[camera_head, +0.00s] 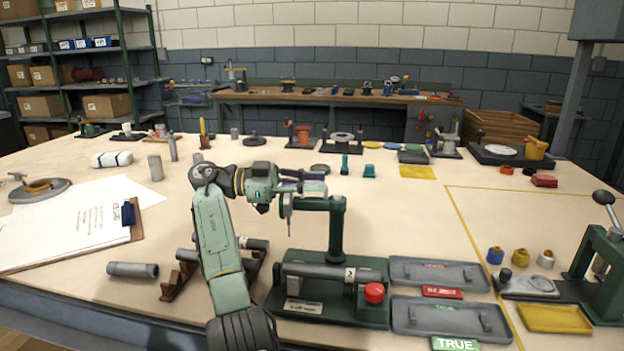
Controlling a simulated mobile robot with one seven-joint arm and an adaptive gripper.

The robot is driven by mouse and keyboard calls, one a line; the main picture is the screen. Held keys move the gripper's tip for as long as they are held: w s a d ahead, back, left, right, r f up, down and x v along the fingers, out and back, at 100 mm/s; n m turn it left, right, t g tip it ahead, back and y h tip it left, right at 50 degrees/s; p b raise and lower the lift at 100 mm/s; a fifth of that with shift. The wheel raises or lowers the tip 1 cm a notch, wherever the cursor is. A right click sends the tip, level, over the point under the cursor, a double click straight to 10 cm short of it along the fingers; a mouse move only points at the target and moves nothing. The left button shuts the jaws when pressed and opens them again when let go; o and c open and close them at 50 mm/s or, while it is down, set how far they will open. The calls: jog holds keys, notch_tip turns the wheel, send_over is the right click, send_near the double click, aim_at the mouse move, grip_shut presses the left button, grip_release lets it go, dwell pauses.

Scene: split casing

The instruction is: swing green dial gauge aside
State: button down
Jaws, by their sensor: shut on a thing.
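The green dial gauge stand (337,232) rises as a post from the back of a green base (285,308) at the front middle of the bench. Its short horizontal arm (315,204) points left from the post top. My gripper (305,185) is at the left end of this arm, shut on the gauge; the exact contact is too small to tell. A thin stem (289,222) hangs below there. A grey shaft (318,270) lies across the base under the gauge, with a red knob (374,292) at its right. My forearm hides the area left of the base.
Two grey trays (438,258) (405,318) lie right of the base, with a red label (442,292) and a green TRUE label (456,343). A loose shaft (132,270) and a brown rack (178,280) are left. A green press (600,265) stands far right.

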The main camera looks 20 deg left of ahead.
jog(key=shift+w+g, duration=0.15)
jog(key=shift+g, duration=0.15)
dwell(0.4)
jog(key=c, duration=1.7)
grip_release()
notch_tip(320, 180, up, 10)
